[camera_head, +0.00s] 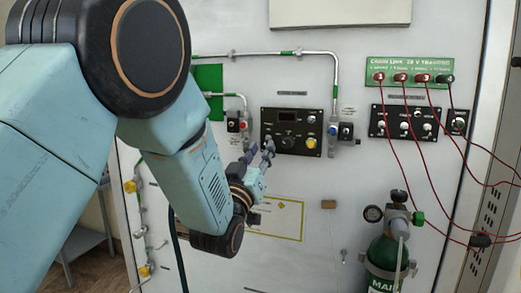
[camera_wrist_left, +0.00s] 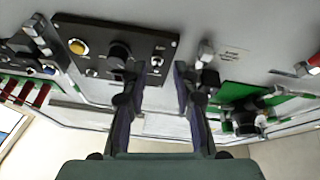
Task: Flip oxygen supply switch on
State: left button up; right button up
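A black control panel (camera_head: 282,121) is on the white wall panel, with a yellow button (camera_head: 311,142), a dark round knob (camera_head: 288,142) and small switches. It also shows upside down in the left wrist view (camera_wrist_left: 100,37), with a small silver switch (camera_wrist_left: 157,61) near the fingers. The labels are too small to read, so I cannot tell which is the oxygen supply switch. My left gripper (camera_head: 261,150) is in front of the panel's lower left corner. My right gripper is not in view.
Small valve boxes (camera_head: 237,125) (camera_head: 345,131) flank the panel, with metal pipes (camera_head: 270,53) above. A green oxygen cylinder (camera_head: 384,263) stands at lower right. Red cables (camera_head: 388,150) hang from a green board (camera_head: 410,69) at right.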

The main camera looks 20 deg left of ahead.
pick_arm(q)
jog(key=shift+w+d+r, duration=0.15)
jog(key=shift+w+r, duration=0.05)
jog(key=shift+w, duration=0.05)
jog(key=shift+d+r, duration=0.2)
jog(key=shift+d, duration=0.05)
jog(key=shift+a+f, duration=0.1)
jog(key=shift+a, duration=0.1)
jog(key=shift+w+a, duration=0.1)
jog(key=shift+c, duration=0.9)
grip_shut()
